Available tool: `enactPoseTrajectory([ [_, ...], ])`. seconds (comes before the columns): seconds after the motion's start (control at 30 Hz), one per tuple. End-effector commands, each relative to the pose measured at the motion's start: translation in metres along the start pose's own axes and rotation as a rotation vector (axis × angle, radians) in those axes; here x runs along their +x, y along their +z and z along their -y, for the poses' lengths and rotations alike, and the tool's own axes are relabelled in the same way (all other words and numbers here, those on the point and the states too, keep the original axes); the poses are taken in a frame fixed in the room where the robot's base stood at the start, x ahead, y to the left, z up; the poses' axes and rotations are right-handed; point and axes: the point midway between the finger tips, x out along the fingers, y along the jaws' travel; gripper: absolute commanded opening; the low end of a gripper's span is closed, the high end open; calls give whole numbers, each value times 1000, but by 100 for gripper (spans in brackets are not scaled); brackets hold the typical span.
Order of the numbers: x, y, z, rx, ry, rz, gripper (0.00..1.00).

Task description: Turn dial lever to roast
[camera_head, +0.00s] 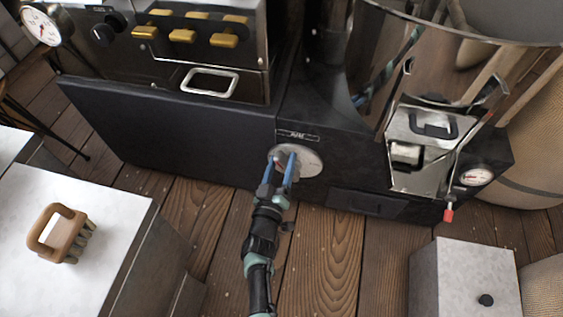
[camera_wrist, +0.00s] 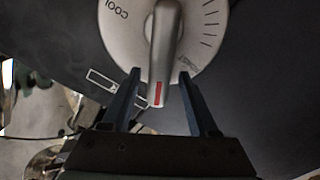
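The round pale dial (camera_head: 312,162) is on the front of the dark roaster machine. In the wrist view the dial (camera_wrist: 205,45) shows the word COOL at upper left, tick marks at right, and another small label at lower right that looks like ROAST. The grey lever (camera_wrist: 163,50) crosses the dial, its red-marked end pointing down in that view. My gripper (camera_head: 280,160) is at the dial; in the wrist view my gripper (camera_wrist: 160,75) is open, one finger on each side of the lever, with gaps showing on both sides. In the head view the fingers mostly hide the lever.
A pressure gauge (camera_head: 477,177) and a red-tipped part (camera_head: 449,213) sit at the machine's lower right. A metal handle (camera_head: 209,82) is above left of the dial. A brown brush (camera_head: 60,233) lies on the left counter. A grey box (camera_head: 463,280) stands at front right.

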Motion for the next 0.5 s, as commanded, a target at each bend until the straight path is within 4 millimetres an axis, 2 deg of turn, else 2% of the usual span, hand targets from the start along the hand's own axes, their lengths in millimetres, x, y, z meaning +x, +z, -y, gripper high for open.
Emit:
enactPoseTrajectory([
  [0.27, -8, -2, -1, 2, -1, 1, 60],
  [0.37, -22, -4, -2, 0, -3, 0, 60],
  [0.5, -53, -6, -3, -2, -6, 1, 60],
])
